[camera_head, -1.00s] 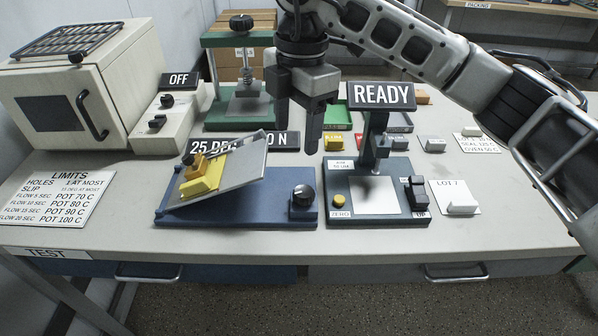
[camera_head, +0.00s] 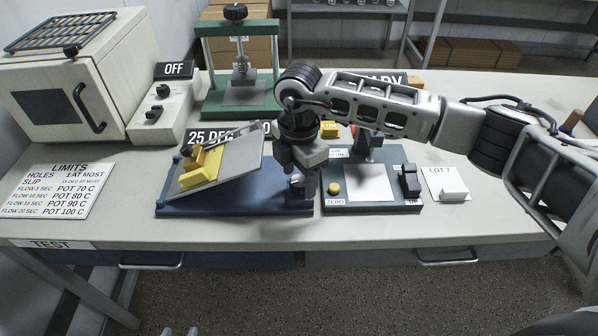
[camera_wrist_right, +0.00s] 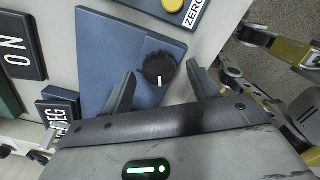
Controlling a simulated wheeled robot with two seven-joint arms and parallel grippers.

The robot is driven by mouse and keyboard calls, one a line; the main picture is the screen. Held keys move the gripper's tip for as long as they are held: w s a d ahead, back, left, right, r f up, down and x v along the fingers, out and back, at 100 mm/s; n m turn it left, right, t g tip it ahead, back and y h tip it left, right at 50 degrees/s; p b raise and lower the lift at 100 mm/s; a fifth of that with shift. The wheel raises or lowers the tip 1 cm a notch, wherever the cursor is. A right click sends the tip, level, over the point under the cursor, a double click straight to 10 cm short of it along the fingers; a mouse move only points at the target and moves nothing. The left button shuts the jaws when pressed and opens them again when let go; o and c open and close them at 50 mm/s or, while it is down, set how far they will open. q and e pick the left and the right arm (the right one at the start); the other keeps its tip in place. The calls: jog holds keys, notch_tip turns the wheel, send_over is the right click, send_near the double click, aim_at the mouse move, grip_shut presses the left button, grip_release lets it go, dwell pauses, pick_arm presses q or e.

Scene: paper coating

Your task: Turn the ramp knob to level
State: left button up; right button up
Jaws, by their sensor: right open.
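The ramp's black knob (camera_wrist_right: 160,68) with a white mark sits on the blue ramp base (camera_wrist_right: 112,60). In the head view my right gripper (camera_head: 308,188) hangs over the base's right end and mostly hides the knob. In the right wrist view the open fingers of my right gripper (camera_wrist_right: 161,78) lie on either side of the knob, with gaps showing. The grey ramp plate (camera_head: 232,163) is tilted up to the right, carrying a yellow block (camera_head: 200,167). The sign behind it reads 25 DEG (camera_head: 212,136); the rest is partly hidden.
The coating station with the yellow zero button (camera_head: 334,188) stands right of the ramp base. A green press (camera_head: 240,95) stands behind, and a cream oven (camera_head: 75,90) and a limits sheet (camera_head: 60,190) are left. The table front is clear.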

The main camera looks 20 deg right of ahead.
jog(key=shift+f, duration=0.35)
jog(key=c, duration=1)
jog(key=shift+n, duration=0.3)
